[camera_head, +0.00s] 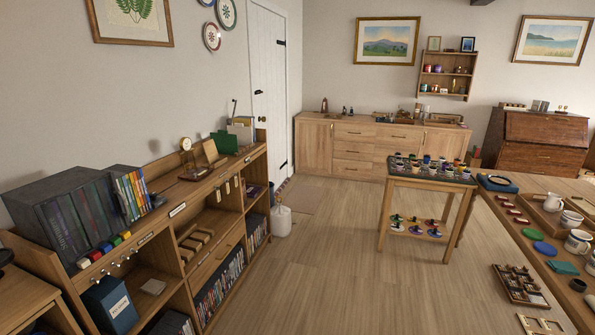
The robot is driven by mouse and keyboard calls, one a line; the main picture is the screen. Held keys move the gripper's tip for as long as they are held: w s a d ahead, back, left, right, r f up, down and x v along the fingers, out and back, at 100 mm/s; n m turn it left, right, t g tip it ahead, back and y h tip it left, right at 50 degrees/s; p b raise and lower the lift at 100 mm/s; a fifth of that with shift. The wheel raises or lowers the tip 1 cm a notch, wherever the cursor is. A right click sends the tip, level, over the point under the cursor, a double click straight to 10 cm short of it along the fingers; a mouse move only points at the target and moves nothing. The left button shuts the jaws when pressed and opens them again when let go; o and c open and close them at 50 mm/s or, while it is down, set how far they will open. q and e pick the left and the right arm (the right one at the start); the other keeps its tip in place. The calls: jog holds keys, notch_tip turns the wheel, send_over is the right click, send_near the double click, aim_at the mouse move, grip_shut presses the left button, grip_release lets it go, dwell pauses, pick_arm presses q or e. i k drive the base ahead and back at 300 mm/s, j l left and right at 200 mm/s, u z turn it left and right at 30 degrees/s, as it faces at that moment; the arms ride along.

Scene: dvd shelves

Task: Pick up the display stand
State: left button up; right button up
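A small brown wooden piece with an upright, leaning panel (210,152) stands on top of the long low shelf unit at the left wall. It looks like the display stand, but it is too small to be sure. It is between a small round clock (186,144) and a dark green box (224,143). A flat reddish-brown base (195,174) lies just in front of it. I cannot tell whether the two are joined. Neither of my grippers is in view.
The wooden shelf unit (170,220) holds grey boxes, books and DVDs. A white jug (281,221) stands on the floor by its far end. A small table (430,180) with several pots and a long table (505,225) are on the right. The floor between is clear.

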aim_at(213, 159)
jog(key=i+l, duration=0.15)
jog(key=i, duration=0.45)
jog(key=i+l, duration=0.15)
jog(key=i, duration=0.4)
jog(key=z, duration=0.05)
